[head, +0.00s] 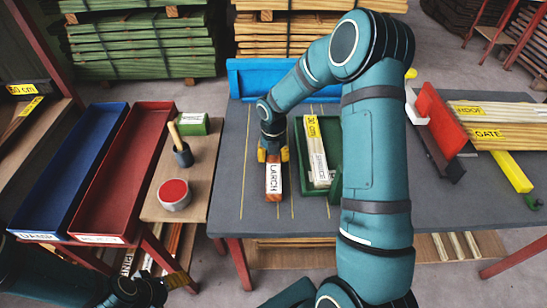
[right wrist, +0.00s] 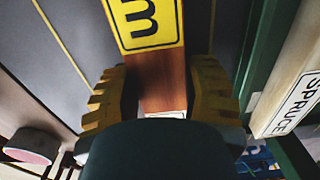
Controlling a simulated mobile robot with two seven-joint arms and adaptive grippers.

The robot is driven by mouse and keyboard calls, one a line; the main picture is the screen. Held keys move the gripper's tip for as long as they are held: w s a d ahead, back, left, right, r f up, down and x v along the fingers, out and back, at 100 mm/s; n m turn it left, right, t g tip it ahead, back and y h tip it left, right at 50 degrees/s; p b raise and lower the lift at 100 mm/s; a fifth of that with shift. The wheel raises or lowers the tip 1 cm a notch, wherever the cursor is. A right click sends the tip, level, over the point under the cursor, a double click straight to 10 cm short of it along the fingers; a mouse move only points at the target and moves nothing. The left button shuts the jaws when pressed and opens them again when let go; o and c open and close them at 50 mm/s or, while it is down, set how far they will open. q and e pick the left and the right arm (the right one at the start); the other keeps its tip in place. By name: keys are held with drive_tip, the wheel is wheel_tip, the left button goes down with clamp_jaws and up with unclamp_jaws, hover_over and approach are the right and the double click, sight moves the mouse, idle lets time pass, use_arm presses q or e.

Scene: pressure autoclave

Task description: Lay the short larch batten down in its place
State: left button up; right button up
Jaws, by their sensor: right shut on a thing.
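The larch batten (head: 274,180) is a short reddish-brown piece with a white LARCH label, over the dark grey table with thin yellow lines (head: 228,190). My right gripper (head: 273,155) is shut on it from above. In the right wrist view the batten (right wrist: 161,80) runs between the yellow fingers (right wrist: 163,98) and shows part of a yellow length label. I cannot tell whether the batten touches the table. My left gripper (head: 165,289) is low at the left, away from the table; its opening is unclear.
A green tray (head: 336,128) with a SPRUCE batten (head: 316,150) stands close right of the larch batten. Blue (head: 70,170) and red (head: 120,180) trays, a red-topped tin (head: 174,194) and a brush pot (head: 183,155) are left. Labelled boards (head: 490,125) lie right.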

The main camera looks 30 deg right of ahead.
drive_tip(key=shift+f, duration=0.1)
drive_tip(key=shift+f, duration=0.1)
drive_tip(key=shift+f, duration=0.15)
drive_tip(key=o, duration=1.2)
drive_tip(key=shift+o, duration=0.2)
